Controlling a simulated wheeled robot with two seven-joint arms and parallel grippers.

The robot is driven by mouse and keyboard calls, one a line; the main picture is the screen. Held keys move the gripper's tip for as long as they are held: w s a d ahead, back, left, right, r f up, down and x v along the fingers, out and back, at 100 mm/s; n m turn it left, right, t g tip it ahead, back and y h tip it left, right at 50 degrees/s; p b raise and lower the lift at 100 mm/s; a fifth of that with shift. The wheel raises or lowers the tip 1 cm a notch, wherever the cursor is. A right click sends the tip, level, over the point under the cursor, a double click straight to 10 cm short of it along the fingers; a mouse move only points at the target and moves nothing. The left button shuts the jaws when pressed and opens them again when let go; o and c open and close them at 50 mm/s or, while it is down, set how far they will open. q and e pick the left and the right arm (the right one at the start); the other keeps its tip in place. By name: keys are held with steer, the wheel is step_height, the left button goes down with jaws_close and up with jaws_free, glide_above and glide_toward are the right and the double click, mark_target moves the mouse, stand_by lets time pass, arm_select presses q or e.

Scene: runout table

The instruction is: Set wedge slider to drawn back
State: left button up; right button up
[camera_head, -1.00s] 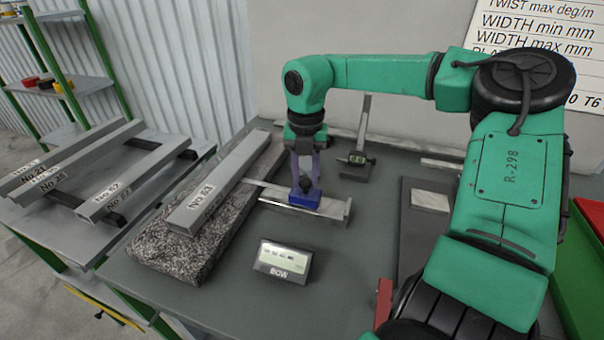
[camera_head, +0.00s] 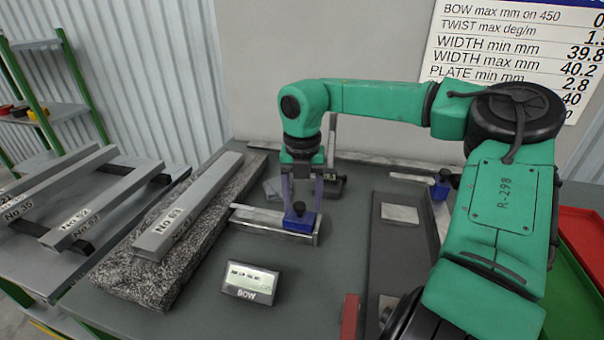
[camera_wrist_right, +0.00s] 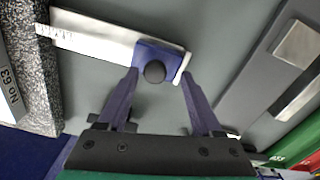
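The wedge slider is a blue block (camera_head: 299,222) with a black knob, on a pale metal strip (camera_head: 262,216) beside the stone slab. It sits near the strip's right end. In the right wrist view the blue block (camera_wrist_right: 172,57) is at top centre, with its round knob (camera_wrist_right: 155,72) facing me. My right gripper (camera_head: 301,201) is directly over it. In the wrist view my right gripper (camera_wrist_right: 158,78) is open, its fingers on either side of the knob with gaps showing. My left gripper is not in view.
A dark stone slab (camera_head: 125,268) carries a grey bar (camera_head: 190,207) on the left. A BOW display (camera_head: 250,282) stands in front. A dark upright gauge (camera_head: 331,187) stands behind my gripper. A dark fixture (camera_head: 395,240) and red and green trays (camera_head: 585,230) are at right.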

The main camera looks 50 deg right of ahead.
mark_target(302, 205)
steer(key=shift+w+r, duration=0.15)
steer(key=shift+r, duration=0.25)
step_height(302, 205, up, 14)
steer(key=shift+f, duration=0.2)
